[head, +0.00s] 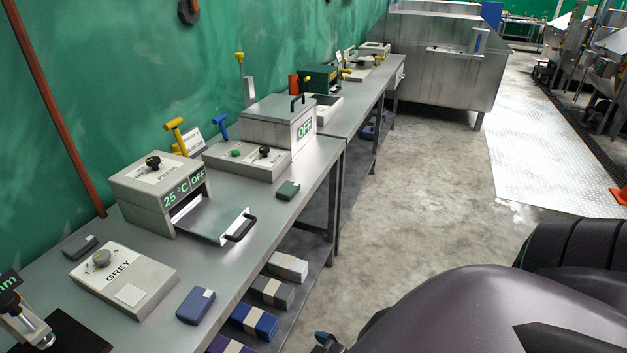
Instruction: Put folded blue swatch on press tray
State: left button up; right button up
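The folded blue swatch (196,305) is a small dark blue pad with a pale label corner. It lies flat on the front part of the grey bench, beside the box marked GREY. The press tray (213,219) is a flat metal plate with a black handle. It sticks out of the front of the beige press (158,186), whose display reads 25 °C and OFF. The tray's visible surface is bare. Neither of my grippers shows clearly; large dark parts of my own body fill the lower right.
The GREY box (124,280) with a knob and a dark grey swatch (80,246) stand left of the blue swatch. A green swatch (288,190) lies near the bench edge, before a lidded machine (280,124) marked OFF. Banded cloth bundles (256,320) lie on the lower shelf.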

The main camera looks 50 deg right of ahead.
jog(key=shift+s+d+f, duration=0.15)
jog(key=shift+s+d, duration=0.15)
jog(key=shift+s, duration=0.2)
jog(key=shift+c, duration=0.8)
